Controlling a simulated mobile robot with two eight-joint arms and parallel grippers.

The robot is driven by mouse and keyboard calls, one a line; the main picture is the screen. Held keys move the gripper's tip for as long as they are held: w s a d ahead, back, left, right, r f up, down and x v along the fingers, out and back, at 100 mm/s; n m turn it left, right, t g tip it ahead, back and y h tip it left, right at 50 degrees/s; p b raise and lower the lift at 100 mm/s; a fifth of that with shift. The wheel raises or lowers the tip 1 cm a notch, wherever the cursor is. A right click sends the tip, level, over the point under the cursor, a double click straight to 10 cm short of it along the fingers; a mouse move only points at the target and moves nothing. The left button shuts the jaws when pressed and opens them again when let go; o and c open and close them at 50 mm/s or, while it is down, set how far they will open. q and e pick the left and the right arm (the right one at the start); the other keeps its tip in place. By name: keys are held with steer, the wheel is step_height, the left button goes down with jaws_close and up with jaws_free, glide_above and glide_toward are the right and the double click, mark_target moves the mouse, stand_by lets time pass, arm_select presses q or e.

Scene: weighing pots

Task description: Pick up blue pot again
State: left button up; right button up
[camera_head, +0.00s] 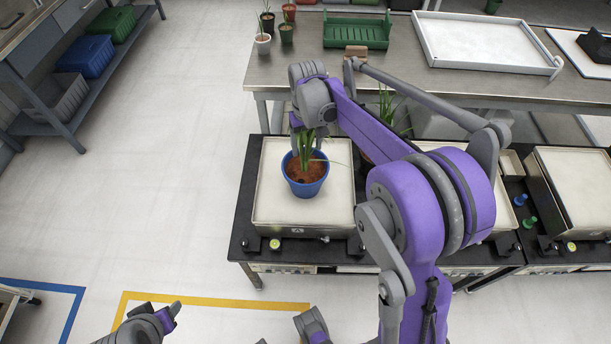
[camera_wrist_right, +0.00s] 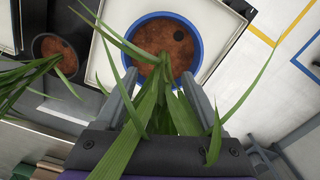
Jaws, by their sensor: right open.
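The blue pot (camera_head: 306,187) stands upright on the left scale (camera_head: 330,215), with brown soil and a long-leaved green plant. My right gripper (camera_head: 305,140) is above and behind the pot among its leaves. In the right wrist view the blue pot (camera_wrist_right: 201,52) shows beyond the fingertips. The open fingers of the gripper (camera_wrist_right: 159,82) are on either side of the leaves. Leaves cover part of the fingers, and I cannot tell if they touch the rim.
Another potted plant (camera_wrist_right: 60,55) stands beside the scale, mostly hidden by my arm in the head view. A second scale (camera_head: 575,190) stands at the right. Behind is a metal table (camera_head: 290,75) with small pots, a green crate (camera_head: 357,32) and a white tray (camera_head: 480,45).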

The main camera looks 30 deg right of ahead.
mark_target(305, 155)
steer(key=f, duration=0.5)
steer(key=shift+w+a, duration=0.1)
steer(key=shift+a, duration=0.1)
steer(key=shift+r, duration=0.1)
jaws_close()
